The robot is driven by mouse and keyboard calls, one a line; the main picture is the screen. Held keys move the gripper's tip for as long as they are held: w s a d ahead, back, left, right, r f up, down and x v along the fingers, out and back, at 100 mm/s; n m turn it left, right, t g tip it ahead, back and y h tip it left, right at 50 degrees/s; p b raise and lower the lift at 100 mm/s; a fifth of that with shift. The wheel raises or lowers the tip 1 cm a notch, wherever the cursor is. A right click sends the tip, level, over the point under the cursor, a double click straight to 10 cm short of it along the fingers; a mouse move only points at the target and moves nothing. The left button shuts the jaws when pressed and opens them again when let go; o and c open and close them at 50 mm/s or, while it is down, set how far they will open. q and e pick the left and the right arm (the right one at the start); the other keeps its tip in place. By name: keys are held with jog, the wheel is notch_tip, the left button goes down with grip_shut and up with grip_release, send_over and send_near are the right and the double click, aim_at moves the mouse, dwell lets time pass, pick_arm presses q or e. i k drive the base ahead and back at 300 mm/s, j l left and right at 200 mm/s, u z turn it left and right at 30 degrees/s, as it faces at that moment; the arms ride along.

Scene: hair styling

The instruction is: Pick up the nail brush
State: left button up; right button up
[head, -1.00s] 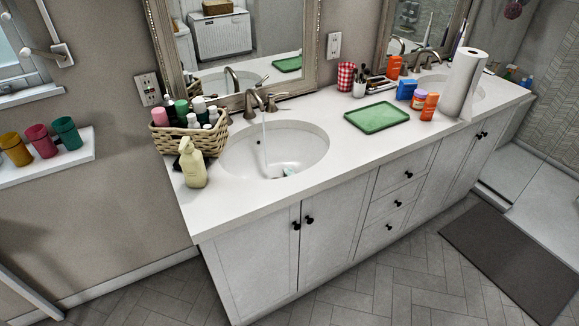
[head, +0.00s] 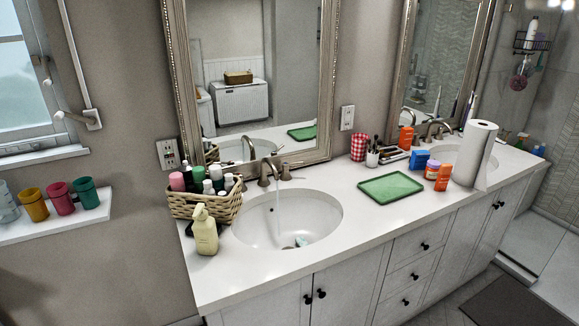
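Water runs from the left faucet (head: 268,172) into this basin. Neither of my grippers is in view.
A wicker basket (head: 205,206) of bottles and a yellow pump bottle (head: 205,232) stand left of the basin. To its right are a green tray (head: 391,187), a brush cup (head: 373,158), a red checked cup (head: 359,147) and a paper towel roll (head: 474,154). The front counter is clear.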

aim_at(300, 241)
jog(key=i+l+u, duration=0.1)
jog(key=i+l, duration=0.3)
jog(key=i+l+u, duration=0.1)
jog(key=i+l, duration=0.3)
jog(key=i, duration=0.25)
